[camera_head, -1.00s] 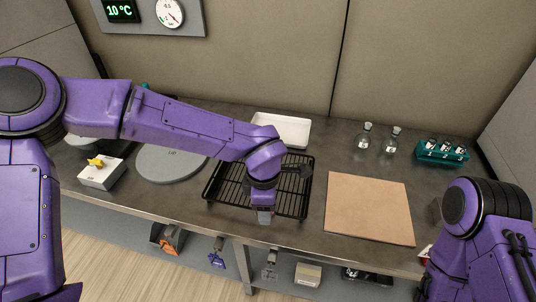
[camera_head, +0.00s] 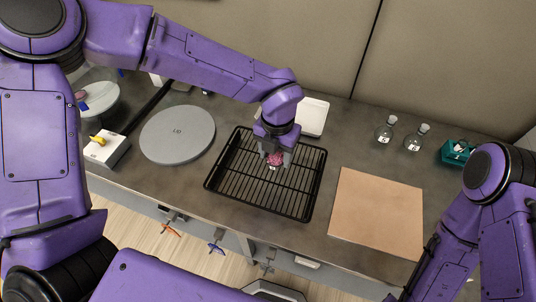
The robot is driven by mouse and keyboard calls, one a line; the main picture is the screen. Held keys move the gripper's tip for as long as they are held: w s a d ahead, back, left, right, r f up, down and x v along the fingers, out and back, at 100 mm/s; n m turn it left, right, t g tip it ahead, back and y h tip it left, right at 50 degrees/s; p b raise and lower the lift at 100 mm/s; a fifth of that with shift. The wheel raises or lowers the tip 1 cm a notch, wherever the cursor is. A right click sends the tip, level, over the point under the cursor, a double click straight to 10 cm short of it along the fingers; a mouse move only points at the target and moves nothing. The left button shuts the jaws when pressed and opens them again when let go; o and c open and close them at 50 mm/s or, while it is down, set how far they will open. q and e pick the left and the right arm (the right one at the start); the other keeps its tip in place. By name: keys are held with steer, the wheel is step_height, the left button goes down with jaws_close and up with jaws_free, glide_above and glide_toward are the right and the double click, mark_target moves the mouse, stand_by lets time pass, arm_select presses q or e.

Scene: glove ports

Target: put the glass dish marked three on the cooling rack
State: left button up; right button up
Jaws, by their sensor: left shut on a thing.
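The black wire cooling rack (camera_head: 254,184) lies on the bench in the middle of the view. My left gripper (camera_head: 274,161) is over the rack's upper middle, pointing down. It is shut on a small dish with reddish-pink contents (camera_head: 275,158); the fingers hide much of it. A small pale label with a dark mark shows at its front, too small to read. I cannot tell whether the dish touches the rack bars. My right arm is at the lower right; its gripper is not in view.
A brown board (camera_head: 377,212) lies to the right. A white tray (camera_head: 313,117), two stoppered flasks (camera_head: 384,131) and a teal vial rack (camera_head: 456,152) stand behind.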

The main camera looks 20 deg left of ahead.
mark_target(268, 160)
arm_select(q)
steer(key=a+f, duration=0.1)
steer(key=w+f, duration=0.1)
steer(key=w+a+f+p, duration=0.1)
steer(key=shift+a+f, duration=0.35)
steer(key=shift+f, duration=0.05)
step_height(268, 160, down, 3)
steer(key=shift+r, duration=0.1)
steer(key=shift+f, duration=0.2)
steer(key=shift+f, duration=0.1)
steer(key=o, duration=1.1)
steer(key=shift+c, duration=0.2)
step_height(268, 160, up, 12)
steer(key=b, duration=0.1)
